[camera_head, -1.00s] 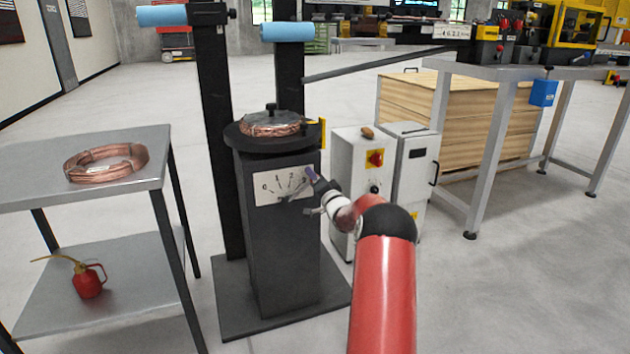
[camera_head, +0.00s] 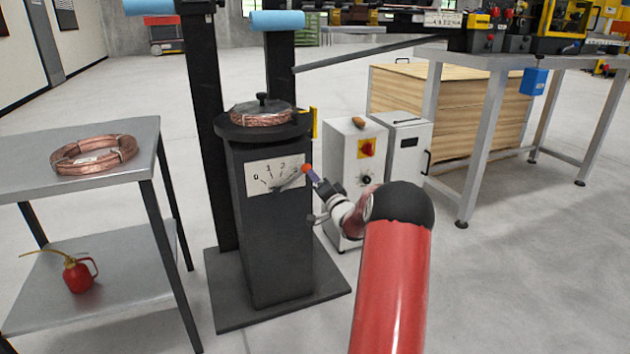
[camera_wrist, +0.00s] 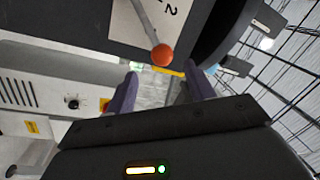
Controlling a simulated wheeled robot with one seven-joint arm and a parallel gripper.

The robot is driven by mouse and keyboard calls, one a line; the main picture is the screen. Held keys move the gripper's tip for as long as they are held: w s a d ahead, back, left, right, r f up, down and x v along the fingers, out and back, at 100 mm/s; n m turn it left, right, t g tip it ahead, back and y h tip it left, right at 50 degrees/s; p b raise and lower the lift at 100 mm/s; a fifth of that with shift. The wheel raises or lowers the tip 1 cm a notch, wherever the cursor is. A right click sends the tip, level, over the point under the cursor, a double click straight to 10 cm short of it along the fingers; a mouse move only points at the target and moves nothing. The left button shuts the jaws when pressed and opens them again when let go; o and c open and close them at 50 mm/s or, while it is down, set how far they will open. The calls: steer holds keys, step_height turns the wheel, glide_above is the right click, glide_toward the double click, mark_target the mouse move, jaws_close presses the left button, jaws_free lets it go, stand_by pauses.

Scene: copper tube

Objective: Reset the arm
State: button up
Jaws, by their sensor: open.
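The black stand (camera_head: 275,230) carries a white dial plate (camera_head: 262,178) numbered from 0. A grey lever with a red ball knob (camera_head: 306,169) crosses the plate's right side; the knob also shows in the wrist view (camera_wrist: 162,55). My gripper (camera_head: 314,187) is just right of the knob in the head view. In the wrist view its two purple-grey fingers (camera_wrist: 165,88) are apart with nothing held between them. The knob appears just beyond the fingertips, apart from them. A copper coil (camera_head: 262,114) lies on the turntable on top of the stand.
A steel table (camera_head: 30,187) at left holds another copper coil (camera_head: 92,155), with a red oil can (camera_head: 78,276) on its lower shelf. A white control cabinet (camera_head: 345,150) stands close behind my gripper. Open floor (camera_head: 530,270) lies at right.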

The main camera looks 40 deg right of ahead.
stand_by(0.4)
steer(key=a+r+n+g, duration=0.4)
steer(key=a+r, duration=0.3)
steer(key=a, duration=0.5)
steer(key=s+a+r+n+g, duration=0.2)
steer(key=s+a+r+g, duration=0.1)
steer(key=s+a, duration=0.65)
steer(key=s+a+f+n+g+y, duration=0.1)
steer(key=s+a, duration=0.4)
steer(key=s, duration=0.5)
steer(key=s+a+f+n+g+y, duration=0.1)
steer(key=s+a+f+n+g, duration=0.2)
steer(key=s+a, duration=0.3)
steer(key=s+a+f+n+g+y, duration=0.1)
steer(key=s+a, duration=0.5)
steer(key=s, duration=0.8)
steer(key=shift+s+a+f+n+g, duration=0.2)
steer(key=shift+f+n+g, duration=0.25)
steer(key=shift+n+g, duration=0.55)
